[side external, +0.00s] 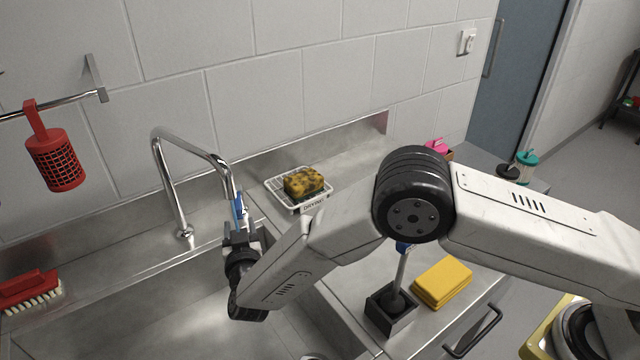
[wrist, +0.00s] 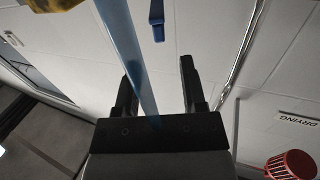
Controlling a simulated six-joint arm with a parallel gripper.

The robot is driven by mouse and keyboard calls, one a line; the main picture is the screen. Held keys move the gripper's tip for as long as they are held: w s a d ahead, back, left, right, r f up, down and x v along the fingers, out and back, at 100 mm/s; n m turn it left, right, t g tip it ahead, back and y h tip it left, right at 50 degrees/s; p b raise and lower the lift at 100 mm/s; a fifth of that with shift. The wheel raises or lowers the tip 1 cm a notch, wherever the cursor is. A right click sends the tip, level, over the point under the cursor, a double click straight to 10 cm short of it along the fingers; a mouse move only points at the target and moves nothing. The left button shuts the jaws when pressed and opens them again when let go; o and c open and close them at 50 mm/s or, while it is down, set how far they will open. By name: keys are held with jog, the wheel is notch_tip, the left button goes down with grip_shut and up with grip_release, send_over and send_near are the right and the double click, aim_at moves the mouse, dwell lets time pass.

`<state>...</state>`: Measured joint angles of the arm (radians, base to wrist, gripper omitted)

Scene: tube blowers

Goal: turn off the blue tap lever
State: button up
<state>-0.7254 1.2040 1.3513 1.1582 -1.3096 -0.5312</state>
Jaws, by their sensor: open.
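The chrome tap (side external: 168,180) arches over the steel sink, with its spout ending just above my gripper. The blue tap lever (side external: 239,206) shows at the spout end. In the wrist view a short blue piece that looks like the lever (wrist: 157,20) lies ahead of the fingertips, roughly in line with the gap. My gripper (side external: 239,228) is open just below the spout in the side view. In the wrist view my gripper (wrist: 157,72) has both fingers apart. A long translucent blue band (wrist: 125,55), perhaps water, overlaps the left finger side. Contact with the lever cannot be told.
A yellow-black sponge (side external: 304,182) sits on a white rack (side external: 285,200) beside the sink. A red brush (side external: 30,288) lies at the left edge, and a red basket (side external: 55,160) hangs on a rail. Yellow cloths (side external: 442,282) and a black holder (side external: 390,318) stand on the right counter.

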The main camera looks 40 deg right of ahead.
aim_at(238, 210)
jog(key=shift+x, duration=3.85)
grip_shut()
